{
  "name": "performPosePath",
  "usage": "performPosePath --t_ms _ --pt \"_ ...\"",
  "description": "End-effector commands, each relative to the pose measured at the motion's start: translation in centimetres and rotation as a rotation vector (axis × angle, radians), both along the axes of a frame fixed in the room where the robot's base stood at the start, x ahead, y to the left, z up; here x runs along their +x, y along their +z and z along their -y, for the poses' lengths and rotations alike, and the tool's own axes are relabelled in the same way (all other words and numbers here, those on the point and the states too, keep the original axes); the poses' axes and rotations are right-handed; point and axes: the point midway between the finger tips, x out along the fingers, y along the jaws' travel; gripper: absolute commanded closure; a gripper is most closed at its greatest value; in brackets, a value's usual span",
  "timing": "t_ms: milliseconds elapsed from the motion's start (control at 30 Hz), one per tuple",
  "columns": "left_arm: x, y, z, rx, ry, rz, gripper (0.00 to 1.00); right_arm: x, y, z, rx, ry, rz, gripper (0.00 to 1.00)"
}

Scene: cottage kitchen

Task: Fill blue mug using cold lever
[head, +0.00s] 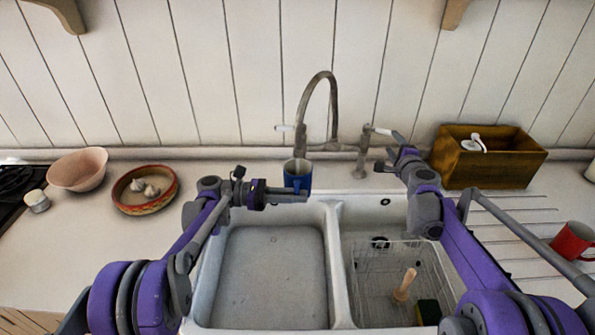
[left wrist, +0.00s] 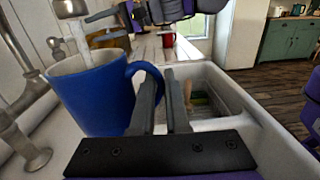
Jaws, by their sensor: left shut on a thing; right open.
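The blue mug (head: 297,172) is upright under the spout of the arched tap (head: 320,82), beyond the left basin. My left gripper (head: 287,191) is shut on its handle; the left wrist view shows the fingers (left wrist: 165,105) at the handle of the mug (left wrist: 95,98). A pale streak like water runs from the spout (left wrist: 70,8) towards the mug. The mug's fill level is hidden. The tap has a left lever (head: 285,128) and a right lever (head: 380,131); no cold marking is readable. My right gripper (head: 396,152) is open close by the right lever; contact is unclear.
A double sink (head: 335,260) lies in front, with a wire rack (head: 385,285) in the right basin. A wooden box (head: 488,170) and red mug (head: 573,241) stand at right. A pink bowl (head: 78,169) and patterned dish (head: 130,205) sit at left.

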Motion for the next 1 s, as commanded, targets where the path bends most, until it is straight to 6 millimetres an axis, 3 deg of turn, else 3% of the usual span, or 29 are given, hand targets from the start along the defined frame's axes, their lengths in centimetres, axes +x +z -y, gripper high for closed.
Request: performPosePath --t_ms 300,700,1000 --pt "-0.1 0.1 -0.1 -0.002 0.0 0.001 1.0 0.0 0.0 0.0 0.0 0.0 0.0 0.44" --pt "-3.7 0.1 -6.0 -0.001 0.002 0.001 1.0 0.0 0.0 0.0 0.0 0.0 0.0 0.44" --pt "-4.1 0.1 -6.5 -0.002 0.0 0.001 1.0 0.0 0.0 0.0 0.0 0.0 0.0 0.44"
